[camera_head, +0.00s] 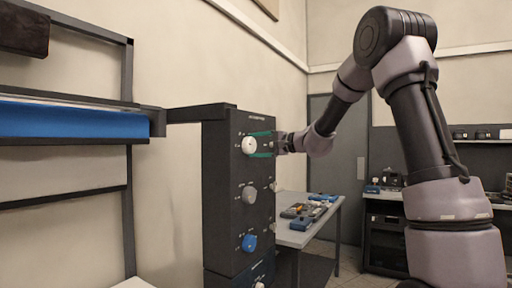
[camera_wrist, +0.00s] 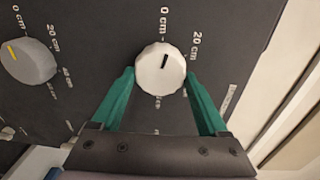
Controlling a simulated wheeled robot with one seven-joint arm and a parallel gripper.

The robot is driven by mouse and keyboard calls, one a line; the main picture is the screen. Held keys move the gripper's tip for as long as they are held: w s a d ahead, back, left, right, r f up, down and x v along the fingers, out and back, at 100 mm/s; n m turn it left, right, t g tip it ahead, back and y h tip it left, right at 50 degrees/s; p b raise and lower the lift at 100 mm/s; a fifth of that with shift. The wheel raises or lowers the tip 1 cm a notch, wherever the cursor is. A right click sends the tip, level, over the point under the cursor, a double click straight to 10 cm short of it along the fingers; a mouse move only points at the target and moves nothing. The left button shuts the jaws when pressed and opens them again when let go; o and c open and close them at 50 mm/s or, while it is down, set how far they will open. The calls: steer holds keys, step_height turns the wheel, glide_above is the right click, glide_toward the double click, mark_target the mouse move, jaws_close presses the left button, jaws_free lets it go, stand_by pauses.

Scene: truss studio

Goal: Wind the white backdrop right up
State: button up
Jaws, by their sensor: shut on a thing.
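The white knob (camera_head: 249,145) is the top large knob on the front of a dark control box (camera_head: 222,190). It also shows in the wrist view (camera_wrist: 160,76), where its black mark points between 0 cm and 20 cm, nearer 0 cm. My gripper (camera_wrist: 160,84) is shut on it, with one green finger on each side. In the head view my gripper (camera_head: 262,145) reaches the knob from the right. No white backdrop can be clearly made out; a blue roll (camera_head: 70,120) hangs on the dark frame at left.
Below the white knob are a grey knob (camera_head: 249,194) and a blue knob (camera_head: 249,243), with small knobs along the box's right edge. A table (camera_head: 296,238) with several small items stands behind the box. A dark shelf unit (camera_head: 384,225) is farther back.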

steer(key=shift+n, duration=1.2)
steer(key=o, duration=1.2)
steer(key=shift+o, duration=0.2)
steer(key=shift+s, duration=0.1)
steer(key=v, duration=1)
steer(key=shift+s+d, duration=0.25)
steer(key=shift+d, duration=0.05)
steer(key=shift+s, duration=0.1)
